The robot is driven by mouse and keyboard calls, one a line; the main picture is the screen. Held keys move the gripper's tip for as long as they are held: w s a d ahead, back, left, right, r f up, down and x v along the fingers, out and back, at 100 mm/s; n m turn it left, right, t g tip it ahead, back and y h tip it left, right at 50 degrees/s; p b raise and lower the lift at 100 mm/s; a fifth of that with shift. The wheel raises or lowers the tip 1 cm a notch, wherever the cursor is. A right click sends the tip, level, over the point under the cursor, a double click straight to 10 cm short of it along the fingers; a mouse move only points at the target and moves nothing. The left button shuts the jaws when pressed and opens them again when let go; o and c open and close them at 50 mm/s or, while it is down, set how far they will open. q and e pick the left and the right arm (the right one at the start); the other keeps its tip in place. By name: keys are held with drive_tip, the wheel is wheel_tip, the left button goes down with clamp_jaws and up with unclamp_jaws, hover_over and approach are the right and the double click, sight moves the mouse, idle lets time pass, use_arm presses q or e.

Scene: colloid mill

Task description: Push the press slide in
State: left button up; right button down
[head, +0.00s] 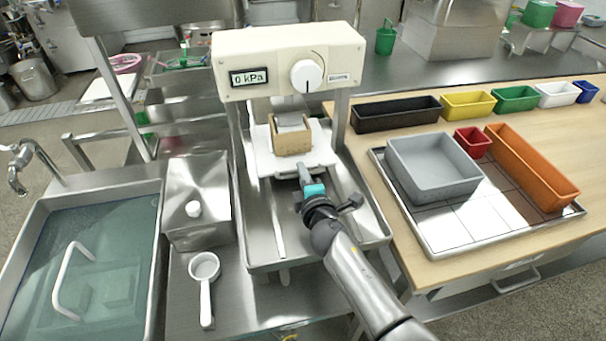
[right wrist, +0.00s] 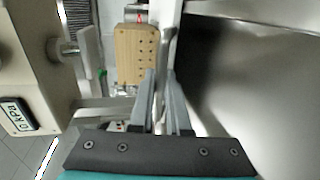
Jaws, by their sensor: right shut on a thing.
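The press slide (head: 322,154) is a white plate on steel rails under the press head. It sticks out toward me from under the head. A wooden mould box (head: 291,143) with a grey block in its top stands on the slide. The perforated side of the box (right wrist: 138,58) shows in the right wrist view. My right gripper (head: 304,170) is at the slide's front edge, shut on the slide's front handle; the fingers (right wrist: 163,92) hide most of the grip. My left gripper is not in view.
The cream press head (head: 289,62) reads 0 kPa and stands on steel posts. A steel box (head: 197,190), a white ladle (head: 206,285) and a water-filled sink (head: 90,270) lie to the left. A tray (head: 465,236) with bins is on the right table.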

drive_tip(key=shift+w+r, duration=0.15)
drive_tip(key=shift+r, duration=0.05)
drive_tip(key=c, duration=1.3)
unclamp_jaws()
drive_tip(key=shift+o, duration=0.7)
drive_tip(key=shift+w+f, duration=0.1)
drive_tip(key=shift+w, duration=0.05)
drive_tip(key=shift+s, duration=0.25)
drive_tip(key=shift+s+d+p, duration=0.15)
drive_tip(key=shift+s+p, duration=0.1)
drive_tip(key=shift+p, duration=0.05)
drive_tip(key=p+v, duration=0.3)
drive_tip(key=v, duration=1)
drive_tip(key=shift+s, duration=0.1)
drive_tip(key=shift+s+d, duration=0.2)
drive_tip(key=shift+s, duration=0.3)
